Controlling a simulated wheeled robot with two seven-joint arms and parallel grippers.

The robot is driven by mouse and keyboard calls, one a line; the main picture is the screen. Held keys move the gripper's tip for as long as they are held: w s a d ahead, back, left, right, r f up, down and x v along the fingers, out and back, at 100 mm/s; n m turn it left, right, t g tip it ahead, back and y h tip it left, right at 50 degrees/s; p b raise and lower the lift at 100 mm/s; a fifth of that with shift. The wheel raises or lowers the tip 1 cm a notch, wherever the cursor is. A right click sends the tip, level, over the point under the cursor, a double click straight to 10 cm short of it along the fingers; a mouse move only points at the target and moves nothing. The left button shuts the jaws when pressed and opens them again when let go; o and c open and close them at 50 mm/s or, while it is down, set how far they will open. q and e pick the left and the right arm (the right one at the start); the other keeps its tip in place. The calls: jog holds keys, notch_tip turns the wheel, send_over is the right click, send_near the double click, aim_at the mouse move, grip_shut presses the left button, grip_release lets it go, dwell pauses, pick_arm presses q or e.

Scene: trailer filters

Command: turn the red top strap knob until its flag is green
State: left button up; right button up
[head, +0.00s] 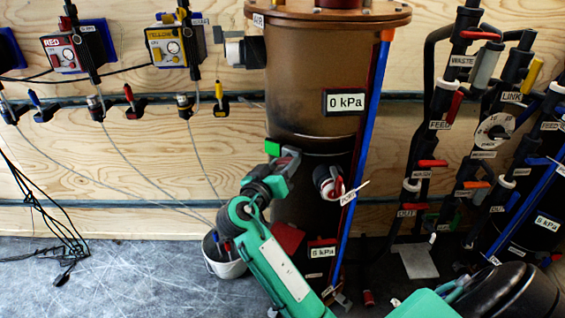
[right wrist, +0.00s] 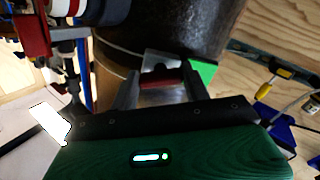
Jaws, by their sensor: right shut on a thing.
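The brown and black filter housing (head: 305,75) stands in the middle of the head view. A green flag (head: 272,147) shows at the left of its strap, and the flag is also green in the right wrist view (right wrist: 205,71). My right gripper (head: 287,160) is at the strap, just right of and below the flag. In the right wrist view, its fingers (right wrist: 160,88) are shut on the dark red strap knob (right wrist: 161,79), beside the housing. The gripper hides most of the knob in the head view. My left gripper is not in view.
A blue strip (head: 367,105) runs down the housing. A grey bucket (head: 222,262) stands low left. Pipes and valves (head: 440,125) crowd the right; cables hang left.

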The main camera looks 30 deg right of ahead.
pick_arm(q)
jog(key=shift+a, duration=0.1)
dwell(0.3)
pick_arm(e)
jog(key=o, duration=1)
